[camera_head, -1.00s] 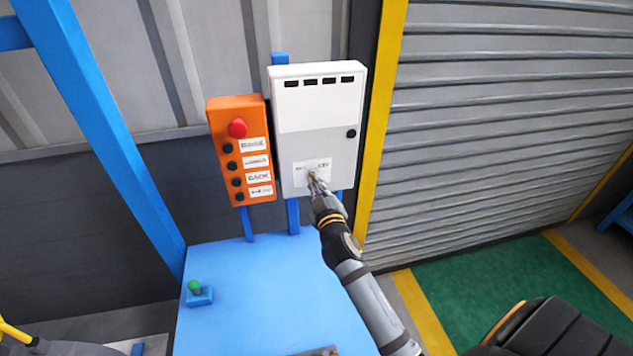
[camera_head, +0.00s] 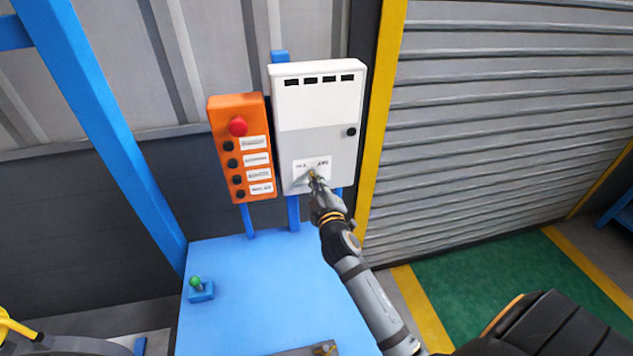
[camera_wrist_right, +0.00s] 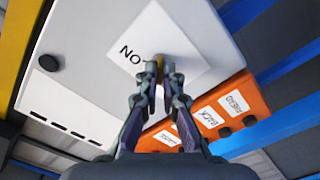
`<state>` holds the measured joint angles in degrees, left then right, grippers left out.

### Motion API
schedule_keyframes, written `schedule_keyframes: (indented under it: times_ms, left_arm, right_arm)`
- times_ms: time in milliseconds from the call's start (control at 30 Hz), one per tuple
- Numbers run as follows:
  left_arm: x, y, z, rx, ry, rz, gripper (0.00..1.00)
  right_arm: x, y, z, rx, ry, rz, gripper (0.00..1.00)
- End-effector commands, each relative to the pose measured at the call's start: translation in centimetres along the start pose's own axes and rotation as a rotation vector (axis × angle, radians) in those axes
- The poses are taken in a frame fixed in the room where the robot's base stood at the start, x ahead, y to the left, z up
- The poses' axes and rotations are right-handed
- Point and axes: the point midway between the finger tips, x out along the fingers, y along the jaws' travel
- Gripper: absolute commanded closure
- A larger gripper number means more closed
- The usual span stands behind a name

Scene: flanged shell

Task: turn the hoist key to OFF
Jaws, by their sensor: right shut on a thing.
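The white and grey control box (camera_head: 318,120) hangs on a blue post, with a white label (camera_head: 322,162) low on its front. My right gripper (camera_head: 314,183) reaches up to the label from below right. In the right wrist view, my right gripper (camera_wrist_right: 159,78) is shut on the small brass-coloured hoist key (camera_wrist_right: 158,60) at the label. The fingers hide most of the key and part of the lettering, so I cannot read its exact angle. My left gripper is not in view.
An orange button box (camera_head: 240,147) with a red button (camera_head: 238,126) hangs close to the left. Below is a blue panel (camera_head: 270,290) with a green-topped lever (camera_head: 196,284). A ribbed shutter (camera_head: 510,130) stands to the right.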

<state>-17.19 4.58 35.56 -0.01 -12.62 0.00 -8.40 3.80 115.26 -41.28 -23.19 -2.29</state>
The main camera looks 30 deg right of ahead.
Motion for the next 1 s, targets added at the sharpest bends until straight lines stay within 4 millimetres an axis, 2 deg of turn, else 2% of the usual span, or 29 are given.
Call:
schedule_keyframes:
  times_ms: [33, 200, 500, 567, 800, 1000]
  left_arm:
    - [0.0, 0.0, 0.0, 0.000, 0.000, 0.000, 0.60]
    - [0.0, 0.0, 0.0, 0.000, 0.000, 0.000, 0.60]
    - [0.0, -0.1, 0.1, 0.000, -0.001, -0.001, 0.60]
    - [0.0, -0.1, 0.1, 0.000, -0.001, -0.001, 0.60]
    - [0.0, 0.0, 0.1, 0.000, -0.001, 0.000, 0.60]
    - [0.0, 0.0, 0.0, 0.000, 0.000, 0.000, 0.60]
  right_arm:
    - [0.0, -0.1, 0.1, 0.001, -0.001, -0.001, 0.92]
    - [0.0, 0.0, 0.0, 0.001, -0.001, -0.001, 0.72]
    - [-0.3, -0.1, 0.0, 0.002, -0.001, -0.001, 0.72]
    - [-1.0, -0.1, 0.1, 0.002, -0.001, -0.002, 0.72]
    - [-5.5, -0.1, 0.1, 0.004, -0.003, -0.002, 0.72]
    - [-7.5, -0.1, 0.0, 0.002, -0.001, -0.001, 0.72]
